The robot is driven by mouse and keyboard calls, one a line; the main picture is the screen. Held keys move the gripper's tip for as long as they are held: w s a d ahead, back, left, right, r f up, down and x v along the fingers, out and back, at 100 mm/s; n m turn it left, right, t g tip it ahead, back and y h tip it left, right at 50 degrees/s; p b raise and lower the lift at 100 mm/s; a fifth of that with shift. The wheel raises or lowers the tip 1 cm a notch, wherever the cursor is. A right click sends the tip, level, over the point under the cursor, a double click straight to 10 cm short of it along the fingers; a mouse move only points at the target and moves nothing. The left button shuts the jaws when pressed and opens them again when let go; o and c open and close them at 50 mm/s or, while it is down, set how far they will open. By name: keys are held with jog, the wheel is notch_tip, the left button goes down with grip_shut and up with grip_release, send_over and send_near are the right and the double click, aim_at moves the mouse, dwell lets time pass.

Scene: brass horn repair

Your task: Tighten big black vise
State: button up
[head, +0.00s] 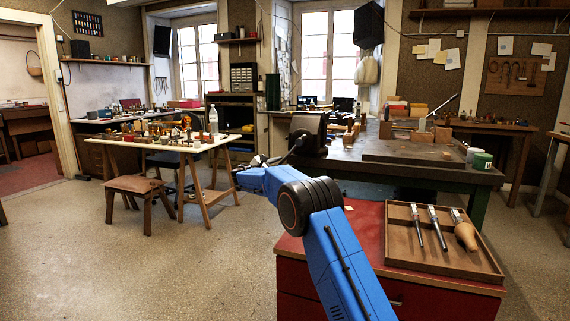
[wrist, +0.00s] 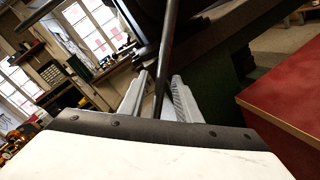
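The big black vise (head: 310,130) is mounted at the near left corner of the dark workbench (head: 345,165). My gripper (head: 262,161) is just below and left of it, small and dark in the head view. In the wrist view my gripper (wrist: 159,75) has its two grey fingers apart. A dark slim bar (wrist: 171,30), which looks like the vise handle, runs down between them with small gaps visible at each side. Whether it touches a finger deeper in is hidden. The dark vise body (wrist: 148,18) fills the top middle of the wrist view.
A red cabinet (head: 358,225) stands before the bench, with a wooden tray (head: 410,247) of several tools on it. A white-topped trestle table (head: 215,143) and a wooden stool (head: 145,185) stand to the left. The floor (head: 130,265) at front left is clear.

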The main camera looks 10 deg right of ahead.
jog(key=shift+x, duration=1.75)
jog(key=shift+c, duration=0.2)
grip_shut()
